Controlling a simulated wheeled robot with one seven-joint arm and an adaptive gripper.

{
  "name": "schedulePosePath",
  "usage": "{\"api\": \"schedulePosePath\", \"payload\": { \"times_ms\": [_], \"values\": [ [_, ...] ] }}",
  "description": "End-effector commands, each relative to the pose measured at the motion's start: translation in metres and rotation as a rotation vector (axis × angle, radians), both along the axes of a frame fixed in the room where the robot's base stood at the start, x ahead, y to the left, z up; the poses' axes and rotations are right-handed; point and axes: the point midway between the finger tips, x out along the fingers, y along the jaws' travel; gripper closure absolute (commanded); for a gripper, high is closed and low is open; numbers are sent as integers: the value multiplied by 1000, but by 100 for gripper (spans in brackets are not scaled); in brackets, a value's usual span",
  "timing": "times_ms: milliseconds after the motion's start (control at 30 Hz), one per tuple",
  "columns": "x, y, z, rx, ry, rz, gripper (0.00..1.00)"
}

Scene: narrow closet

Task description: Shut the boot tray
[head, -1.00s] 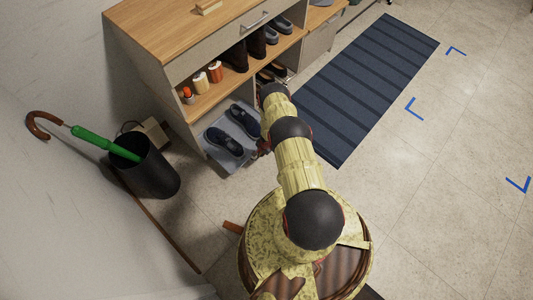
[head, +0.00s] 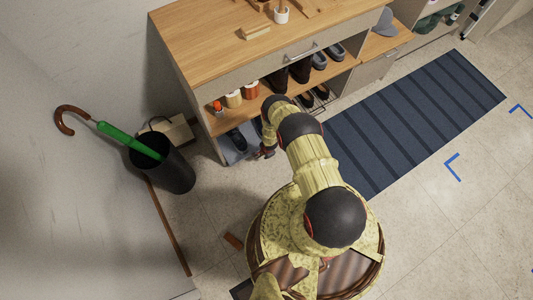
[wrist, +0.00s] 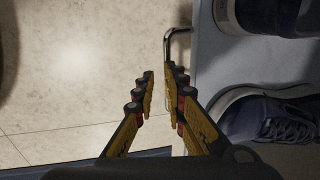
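The grey boot tray (head: 231,157) is at floor level in the bottom of the shoe cabinet, its front part still sticking out. Dark blue shoes (head: 237,139) lie in it, partly hidden by the shelf above. In the wrist view the tray (wrist: 207,65) fills the right side, with shoes (wrist: 268,118) in it and a metal handle (wrist: 168,42) on its front edge. My gripper (head: 267,152) is at the tray's front. In the wrist view my gripper (wrist: 160,73) has its fingers a little apart with nothing between them, tips just short of the handle; contact cannot be told.
A black umbrella bin (head: 172,172) with a green umbrella (head: 128,145) stands left of the cabinet (head: 190,85), near a beige box (head: 178,130). A dark striped mat (head: 420,120) lies to the right.

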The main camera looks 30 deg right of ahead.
Motion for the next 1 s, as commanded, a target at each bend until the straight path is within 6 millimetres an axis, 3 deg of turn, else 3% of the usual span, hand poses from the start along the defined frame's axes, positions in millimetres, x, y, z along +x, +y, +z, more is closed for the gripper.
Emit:
{"api": "schedulePosePath", "payload": {
  "times_ms": [133, 367, 1000],
  "values": [
    [-6, 4, -4, 2, 8, 8, 75],
    [-7, 4, -4, 2, 8, 9, 74],
    [-7, 2, 38, 1, -7, 6, 74]
  ]
}}
